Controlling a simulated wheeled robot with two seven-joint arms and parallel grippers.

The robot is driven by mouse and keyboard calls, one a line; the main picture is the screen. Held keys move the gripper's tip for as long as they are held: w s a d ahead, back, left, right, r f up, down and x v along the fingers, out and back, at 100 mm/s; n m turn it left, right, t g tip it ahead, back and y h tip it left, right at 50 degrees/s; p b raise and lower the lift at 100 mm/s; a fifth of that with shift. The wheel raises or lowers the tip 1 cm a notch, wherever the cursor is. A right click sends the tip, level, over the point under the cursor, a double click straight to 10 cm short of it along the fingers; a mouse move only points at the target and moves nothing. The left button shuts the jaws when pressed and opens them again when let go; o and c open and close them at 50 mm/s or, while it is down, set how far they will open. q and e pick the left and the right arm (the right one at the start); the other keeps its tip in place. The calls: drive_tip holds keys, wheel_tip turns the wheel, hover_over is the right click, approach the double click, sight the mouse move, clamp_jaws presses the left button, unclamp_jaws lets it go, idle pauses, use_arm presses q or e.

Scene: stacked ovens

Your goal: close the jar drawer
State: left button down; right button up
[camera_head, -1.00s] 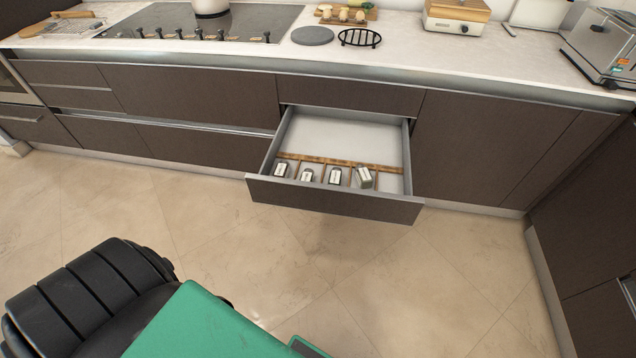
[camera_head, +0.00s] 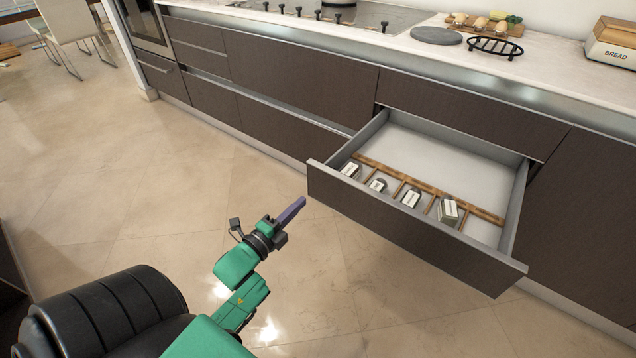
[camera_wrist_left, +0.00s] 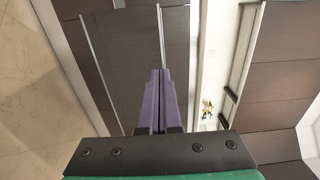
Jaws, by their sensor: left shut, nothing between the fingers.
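The jar drawer (camera_head: 410,228) is pulled open from the lower cabinets, with a dark brown front and grey side walls. Inside, a wooden divider (camera_head: 430,188) crosses the front part. Several small labelled jars (camera_head: 411,197) sit in its sections. My left gripper (camera_head: 291,211) has purple fingers and is shut and empty, to the left of the drawer front and apart from it. In the left wrist view the purple fingers (camera_wrist_left: 158,100) are together and point towards brown cabinet fronts. My right gripper is not in view.
The counter above holds a cooktop, a grey round board (camera_head: 436,35), a black trivet (camera_head: 492,47) and a bread box (camera_head: 612,42). A closed drawer front (camera_head: 460,113) is above the open drawer. The tiled floor (camera_head: 180,190) in front is clear. Chairs (camera_head: 72,25) stand far left.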

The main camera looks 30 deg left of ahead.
sight(330, 175)
use_arm(q)
drive_tip(key=w, duration=0.7)
drive_tip(key=w+d+b, duration=0.1)
drive_tip(key=w, duration=0.3)
drive_tip(key=shift+f, duration=0.1)
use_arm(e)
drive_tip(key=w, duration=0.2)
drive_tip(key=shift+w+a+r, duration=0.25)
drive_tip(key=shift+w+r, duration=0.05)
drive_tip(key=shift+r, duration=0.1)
use_arm(q)
drive_tip(key=shift+w, duration=0.1)
